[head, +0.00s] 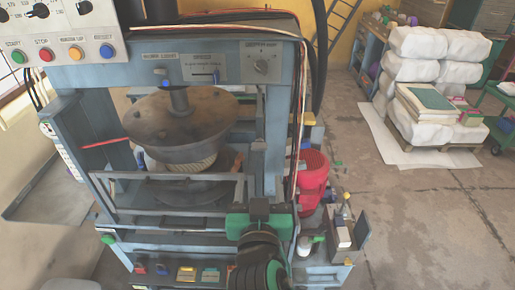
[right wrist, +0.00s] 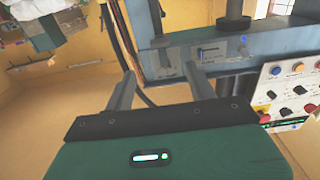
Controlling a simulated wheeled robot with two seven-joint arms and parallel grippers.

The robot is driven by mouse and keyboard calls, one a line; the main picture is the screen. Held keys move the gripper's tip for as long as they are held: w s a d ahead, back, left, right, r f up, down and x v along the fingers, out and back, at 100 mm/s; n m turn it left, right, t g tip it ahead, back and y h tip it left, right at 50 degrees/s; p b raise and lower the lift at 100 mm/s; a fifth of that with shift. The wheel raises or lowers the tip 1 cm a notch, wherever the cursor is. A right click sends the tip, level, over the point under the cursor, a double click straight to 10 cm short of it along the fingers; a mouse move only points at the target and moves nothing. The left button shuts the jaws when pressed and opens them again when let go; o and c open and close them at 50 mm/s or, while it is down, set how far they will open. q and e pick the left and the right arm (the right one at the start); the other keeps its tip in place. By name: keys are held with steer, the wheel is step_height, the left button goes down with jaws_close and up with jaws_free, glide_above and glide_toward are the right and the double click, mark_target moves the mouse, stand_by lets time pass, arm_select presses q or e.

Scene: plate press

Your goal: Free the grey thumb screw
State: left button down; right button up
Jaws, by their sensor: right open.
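I cannot make out a grey thumb screw for certain in either view. The blue-grey plate press (head: 275,150) fills the left half of the head view, with a large dark round dish (head: 185,120) under its ram. My right gripper (head: 258,205), with a green body, is in front of the press's lower right front. It also shows in the right wrist view (right wrist: 158,75), its two grey fingers wide apart with nothing between them. Part of the press frame (right wrist: 180,55) and cables lie beyond the fingertips. My left gripper is in neither view.
A control panel with coloured buttons (head: 65,52) is at the upper left. Wrapped white sacks (head: 420,70) are stacked at the back right. The floor between is clear.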

mark_target(259, 149)
steer(key=w+p, duration=0.1)
steer(key=w, duration=1)
steer(key=c, duration=1)
